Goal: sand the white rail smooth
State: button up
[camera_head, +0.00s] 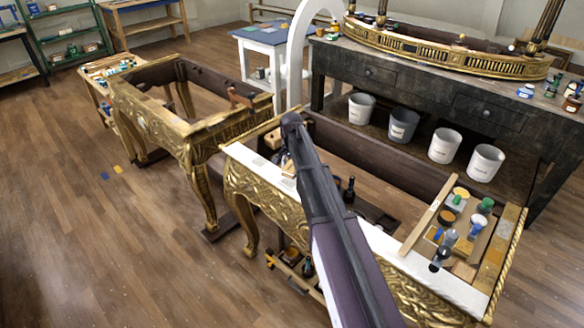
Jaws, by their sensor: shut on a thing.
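The white rail (437,277) is the front top edge of the nearer gilt console. It runs from the left corner, behind my arm, to the lower right corner, and its middle is hidden by my arm. My arm crosses the picture from the bottom up to the console's left part. My gripper (283,159) is small and mostly hidden behind the arm's end, low over the left stretch of the rail. It is shut on what looks like a small pale block (289,168). I cannot tell whether the block touches the rail.
A tray (434,213) of jars and brushes sits on the console's right end. Another gilt console frame (150,76) stands to the left.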

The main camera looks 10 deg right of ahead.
aim_at(290, 181)
jog(key=shift+f+b, duration=2.25)
jog(key=shift+f, duration=0.2)
jog(key=shift+w+a+r, duration=0.1)
jog(key=shift+a+r, duration=0.05)
jog(key=shift+r, duration=0.05)
jog(key=shift+w+a, duration=0.15)
jog(key=shift+w, duration=0.25)
jog(key=shift+f, duration=0.15)
jog(key=shift+s+d+r, duration=0.2)
jog(key=shift+s+d, duration=0.05)
jog(key=shift+s, duration=0.25)
jog(key=shift+w+a+f, duration=0.15)
jog(key=shift+w+a, duration=0.15)
jog(key=shift+w, duration=0.25)
jog(key=shift+s+d, duration=0.35)
jog(key=shift+s, duration=0.2)
jog(key=shift+w+a, duration=0.25)
jog(key=shift+w, duration=0.3)
jog(key=shift+s+d, duration=0.25)
jog(key=shift+s, duration=0.35)
jog(key=shift+w+a, duration=0.1)
jog(key=shift+w, duration=0.05)
jog(key=shift+w+a, duration=0.15)
jog(key=shift+w, duration=0.3)
notch_tip(290, 181, up, 2)
jog(key=shift+s+a+p, duration=0.1)
jog(key=shift+p, duration=0.95)
jog(key=shift+r+p, duration=2.8)
jog(key=shift+p, duration=0.05)
